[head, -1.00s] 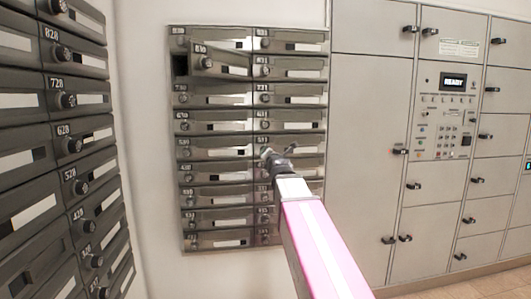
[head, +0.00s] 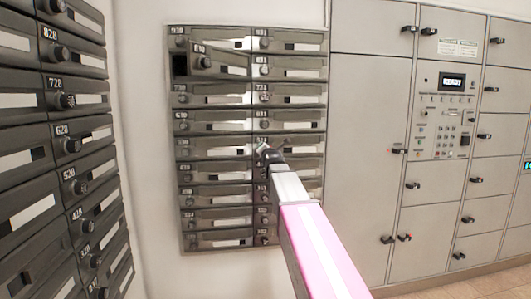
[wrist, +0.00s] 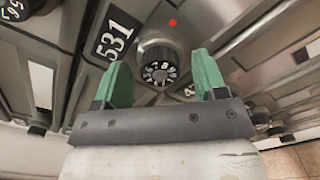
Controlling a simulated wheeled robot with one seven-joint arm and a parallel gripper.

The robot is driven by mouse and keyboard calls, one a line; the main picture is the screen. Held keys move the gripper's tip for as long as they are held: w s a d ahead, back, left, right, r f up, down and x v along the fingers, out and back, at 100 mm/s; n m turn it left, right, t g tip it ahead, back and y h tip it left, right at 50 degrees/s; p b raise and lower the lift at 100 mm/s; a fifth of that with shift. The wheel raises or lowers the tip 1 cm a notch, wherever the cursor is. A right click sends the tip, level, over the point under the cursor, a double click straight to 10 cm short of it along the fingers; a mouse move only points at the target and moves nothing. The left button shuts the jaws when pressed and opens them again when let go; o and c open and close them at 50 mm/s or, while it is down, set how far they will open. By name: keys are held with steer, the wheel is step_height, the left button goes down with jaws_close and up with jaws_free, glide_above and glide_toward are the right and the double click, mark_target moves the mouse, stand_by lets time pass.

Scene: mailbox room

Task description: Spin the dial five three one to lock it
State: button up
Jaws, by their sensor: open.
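The black dial (wrist: 160,62) with white numbers is in the upper middle of the wrist view. The label 531 (wrist: 114,35) is to its left on the grey mailbox door. My gripper (wrist: 157,72) is open, with one green finger on each side of the dial in the picture. I see a gap between the dial and each finger and cannot tell how far the tips are from the door. In the head view my gripper (head: 266,153) is at the right column of the mailbox bank, where it hides the dial.
One mailbox door (head: 220,60) near the top left of the bank stands ajar. Another mailbox bank (head: 80,150) lines the left side. Grey parcel lockers (head: 370,130) with a keypad panel (head: 447,125) fill the right wall. A red dot (wrist: 172,22) shows above the dial.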

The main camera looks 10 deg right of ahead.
steer(key=c, duration=0.9)
steer(key=shift+m, duration=0.4)
steer(key=shift+f+m, duration=0.1)
steer(key=shift+m, duration=16.9)
